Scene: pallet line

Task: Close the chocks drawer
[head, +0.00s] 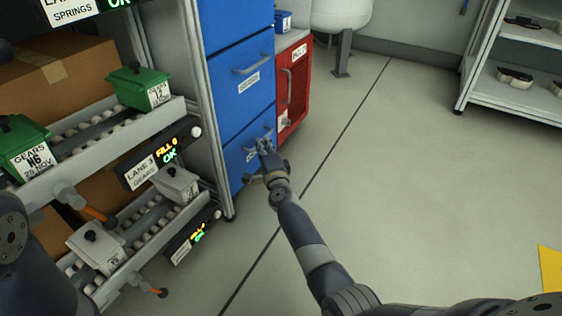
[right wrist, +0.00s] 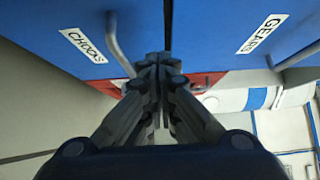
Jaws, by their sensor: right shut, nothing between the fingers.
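The chocks drawer (head: 238,172) is the lowest blue front in the cabinet. It looks flush or nearly flush with the front above; any small gap is hard to tell. In the right wrist view its front (right wrist: 60,18) carries the CHOCKS label (right wrist: 83,45) and a grey bar handle (right wrist: 118,45). My right gripper (head: 265,147) is shut and empty, in front of this drawer at its handle. In the right wrist view the closed fingertips (right wrist: 157,62) are beside the handle, not around it; contact cannot be told. My left gripper is out of view.
The blue gears drawer (head: 240,72) is directly above. A red cabinet (head: 293,88) stands to the right. At left is a roller rack (head: 95,128) with green bins (head: 140,88) and grey bins (head: 175,184). Open floor (head: 420,190) lies at right.

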